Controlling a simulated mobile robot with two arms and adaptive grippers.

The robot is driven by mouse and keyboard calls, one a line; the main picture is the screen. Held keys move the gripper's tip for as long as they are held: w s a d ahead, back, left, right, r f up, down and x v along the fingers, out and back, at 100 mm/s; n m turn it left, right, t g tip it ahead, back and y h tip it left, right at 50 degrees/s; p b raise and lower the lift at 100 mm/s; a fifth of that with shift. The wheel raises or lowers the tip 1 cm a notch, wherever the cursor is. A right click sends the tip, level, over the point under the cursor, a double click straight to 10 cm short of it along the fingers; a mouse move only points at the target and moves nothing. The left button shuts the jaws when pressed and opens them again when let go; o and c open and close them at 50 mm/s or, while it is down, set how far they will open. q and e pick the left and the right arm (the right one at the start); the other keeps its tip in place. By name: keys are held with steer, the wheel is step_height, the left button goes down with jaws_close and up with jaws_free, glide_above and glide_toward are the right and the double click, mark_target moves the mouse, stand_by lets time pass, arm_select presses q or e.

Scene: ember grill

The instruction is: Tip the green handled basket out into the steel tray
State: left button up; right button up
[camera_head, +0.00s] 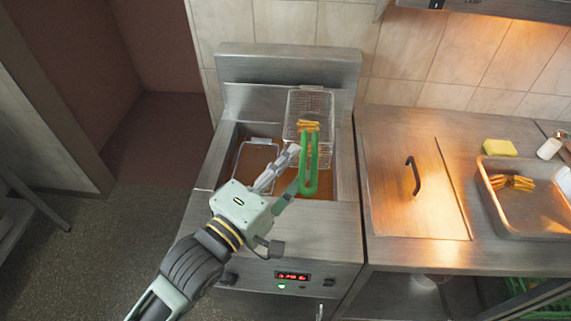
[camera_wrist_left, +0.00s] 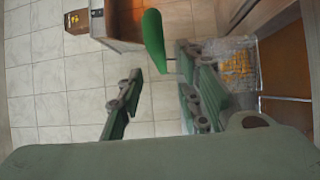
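The green handled basket is a wire mesh basket (camera_head: 311,101) with fries (camera_head: 308,126) in it, at the right side of the fryer. Its green handle (camera_head: 316,170) points toward me; the handle's end also shows in the left wrist view (camera_wrist_left: 153,38). My left gripper (camera_head: 292,168) is open and empty, just left of the handle in the head view. In the wrist view the handle's end appears between and beyond the spread fingers; I cannot tell if they touch it. The steel tray (camera_head: 496,208) stands on the right counter with some fries in it. My right gripper is not in view.
A second wire frame (camera_head: 239,163) sits in the fryer's left side. A steel lid with a black handle (camera_head: 413,175) lies between fryer and tray. A yellow sponge (camera_head: 500,148) and a white bottle (camera_head: 549,148) stand behind the tray. A green crate (camera_head: 540,290) is below the counter.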

mark_target(304, 147)
arm_select(q)
steer(key=p+x, duration=0.1)
steer(key=x, duration=0.3)
steer(key=shift+w, duration=0.15)
steer(key=shift+w+d+f, duration=0.1)
steer(key=shift+w+d, duration=0.25)
steer(key=shift+w, duration=0.1)
steer(key=shift+s, duration=0.1)
steer(key=c, duration=0.3)
jaws_close()
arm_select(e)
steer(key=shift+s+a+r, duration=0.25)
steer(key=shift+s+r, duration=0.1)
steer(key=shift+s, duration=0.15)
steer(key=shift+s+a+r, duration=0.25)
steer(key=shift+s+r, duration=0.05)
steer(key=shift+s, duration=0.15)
arm_select(q)
steer(key=shift+c, duration=2.1)
jaws_free()
jaws_close()
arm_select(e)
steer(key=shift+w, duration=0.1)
